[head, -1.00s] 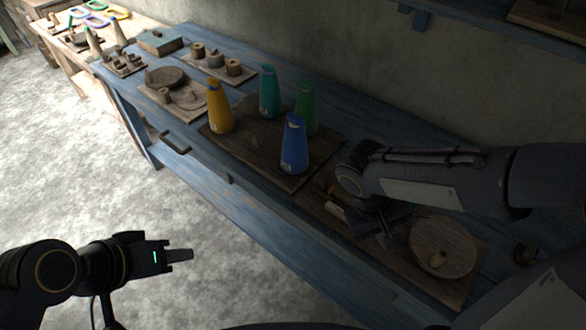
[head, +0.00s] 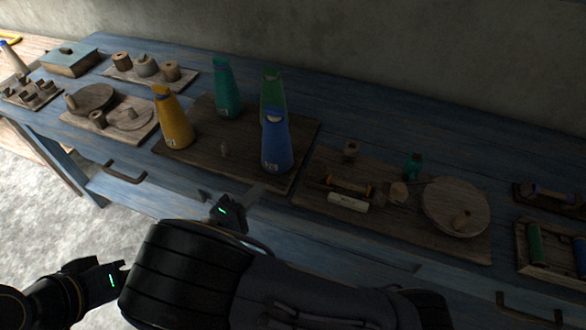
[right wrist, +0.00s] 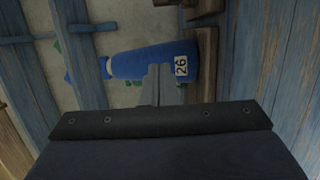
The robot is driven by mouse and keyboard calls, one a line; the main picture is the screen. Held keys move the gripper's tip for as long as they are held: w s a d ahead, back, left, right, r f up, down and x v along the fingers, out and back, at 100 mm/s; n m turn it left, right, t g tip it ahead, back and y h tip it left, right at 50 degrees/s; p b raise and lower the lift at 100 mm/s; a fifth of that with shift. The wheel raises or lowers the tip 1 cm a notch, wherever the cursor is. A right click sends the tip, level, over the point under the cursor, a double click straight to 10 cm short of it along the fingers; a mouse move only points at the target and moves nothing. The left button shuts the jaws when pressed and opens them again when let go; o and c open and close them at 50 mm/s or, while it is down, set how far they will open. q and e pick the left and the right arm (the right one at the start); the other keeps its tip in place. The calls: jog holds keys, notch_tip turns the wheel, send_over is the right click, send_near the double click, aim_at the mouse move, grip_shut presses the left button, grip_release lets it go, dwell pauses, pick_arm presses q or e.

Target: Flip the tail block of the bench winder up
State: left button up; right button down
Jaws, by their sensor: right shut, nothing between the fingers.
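The bench winder is a wooden board (head: 400,230) on the blue bench, with a round wooden wheel (head: 455,205) at its right end. An orange-brown bobbin (head: 348,186) and a white cylinder (head: 347,202) lie toward its left. A small wooden block (head: 397,193) stands left of the wheel; I cannot tell whether it is the tail block. My right gripper (head: 257,192) is shut and empty, left of the winder at the front of the cone board. Its closed fingers (right wrist: 158,86) overlap the blue cone in the right wrist view. My left gripper (head: 123,268) is low at left, its jaws unclear.
The blue cone (head: 277,145) stands with yellow, teal and green cones on a dark board (head: 208,160) left of the winder. A small teal item (head: 413,165) stands behind the winder. Trays with spools (head: 535,246) are at right. Drawer handles (head: 125,171) jut from the bench front.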

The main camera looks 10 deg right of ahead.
aim_at(318, 171)
jog(key=p+x, duration=0.1)
jog(key=x, duration=0.9)
jog(key=shift+d+r+p, duration=0.1)
jog(key=shift+p, duration=0.2)
jog(key=s+d, duration=0.2)
jog(key=shift+d+p, duration=0.35)
jog(key=shift+s+d, duration=0.15)
jog(key=shift+d, duration=0.15)
